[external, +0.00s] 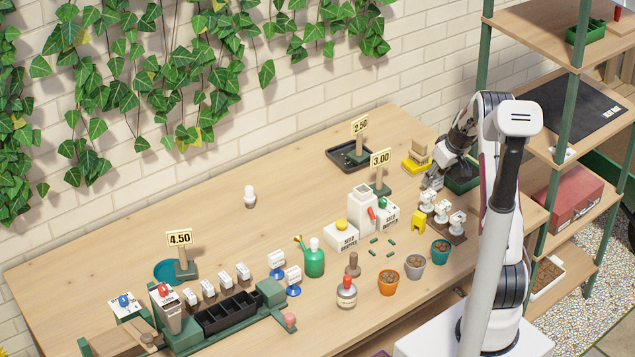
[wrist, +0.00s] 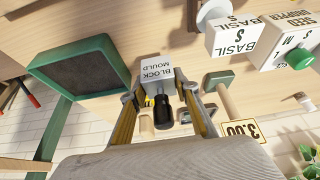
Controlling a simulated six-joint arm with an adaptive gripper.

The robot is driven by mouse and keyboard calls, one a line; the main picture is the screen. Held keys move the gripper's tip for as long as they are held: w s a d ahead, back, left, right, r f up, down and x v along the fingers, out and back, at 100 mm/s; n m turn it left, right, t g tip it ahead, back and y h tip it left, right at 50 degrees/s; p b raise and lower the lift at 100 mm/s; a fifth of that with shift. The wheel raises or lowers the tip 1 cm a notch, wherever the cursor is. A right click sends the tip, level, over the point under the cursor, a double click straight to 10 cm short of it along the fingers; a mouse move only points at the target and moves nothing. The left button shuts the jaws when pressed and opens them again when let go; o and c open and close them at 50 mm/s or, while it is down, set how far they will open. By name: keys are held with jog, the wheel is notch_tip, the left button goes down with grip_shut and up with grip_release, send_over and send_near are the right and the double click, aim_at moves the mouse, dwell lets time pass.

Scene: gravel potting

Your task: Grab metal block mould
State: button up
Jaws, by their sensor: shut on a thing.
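The metal block mould (wrist: 153,73) is a small grey block with "BLOCK MOULD" printed on it and a dark handle (wrist: 161,112). In the wrist view it sits between the two fingertips of my gripper (wrist: 157,93), which is shut on it. In the external view my gripper (external: 432,182) is over the right end of the table, left of the green tray. The mould is too small and covered there to make out clearly. I cannot tell whether its underside touches the table.
A green tray (wrist: 118,72) is close on the left in the wrist view. The 3.00 sign (external: 380,158), a yellow pad (external: 412,168), a white-labelled seed rack (external: 456,238) and seed boxes (external: 342,237) stand near my gripper. The back middle of the table is mostly clear.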

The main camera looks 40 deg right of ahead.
jog(key=shift+r, duration=3.4)
